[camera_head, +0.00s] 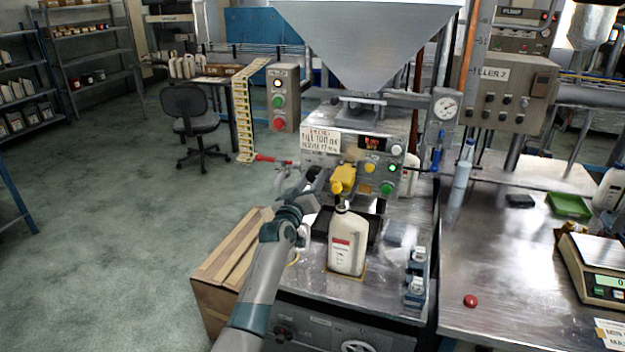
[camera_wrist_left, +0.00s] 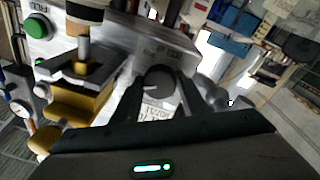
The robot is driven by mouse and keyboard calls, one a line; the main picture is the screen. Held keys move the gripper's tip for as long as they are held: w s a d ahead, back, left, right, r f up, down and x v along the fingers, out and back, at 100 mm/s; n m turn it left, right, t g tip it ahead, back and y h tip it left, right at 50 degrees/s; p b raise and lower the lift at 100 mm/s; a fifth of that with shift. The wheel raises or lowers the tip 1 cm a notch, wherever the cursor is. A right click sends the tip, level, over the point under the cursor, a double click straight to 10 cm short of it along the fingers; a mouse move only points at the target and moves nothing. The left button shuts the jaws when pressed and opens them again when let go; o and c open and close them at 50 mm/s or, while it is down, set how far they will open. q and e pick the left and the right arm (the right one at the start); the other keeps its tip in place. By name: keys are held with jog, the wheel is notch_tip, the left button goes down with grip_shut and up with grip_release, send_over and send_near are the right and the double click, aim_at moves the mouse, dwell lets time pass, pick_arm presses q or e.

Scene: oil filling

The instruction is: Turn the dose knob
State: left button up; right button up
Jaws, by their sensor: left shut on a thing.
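The dose knob (camera_wrist_left: 160,83) is a dark round knob with a pale pointer mark, on the grey metal front of the filling machine (camera_head: 318,158). In the left wrist view my left gripper's (camera_wrist_left: 164,92) dark fingers lie on both sides of it, shut on it. In the head view my left gripper (camera_head: 318,182) is at the machine's front, left of the yellow nozzle (camera_head: 343,178), and the knob is hidden behind it. The nozzle also shows in the left wrist view (camera_wrist_left: 78,105). My right gripper is in neither view.
A white bottle (camera_head: 347,243) stands upright below the nozzle. Buttons, including a green one (camera_head: 387,188), sit right of it. A wooden crate (camera_head: 216,297) stands left of the machine. A red ball-like thing (camera_head: 470,301) and a scale (camera_head: 597,268) are on the right table.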

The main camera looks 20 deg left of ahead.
pick_arm(q)
jog(key=shift+n+y, duration=0.4)
jog(key=shift+n, duration=1.5)
jog(key=shift+p, duration=0.3)
jog(key=o, duration=1.1)
jog(key=shift+c, duration=0.2)
jog(key=shift+s, duration=0.15)
jog(key=s+f+b, duration=0.1)
jog(key=s+b, duration=0.2)
jog(key=s, duration=1.4)
jog(key=shift+a+f+b, duration=0.25)
jog(key=shift+f+b, duration=0.1)
jog(key=shift+f, duration=0.1)
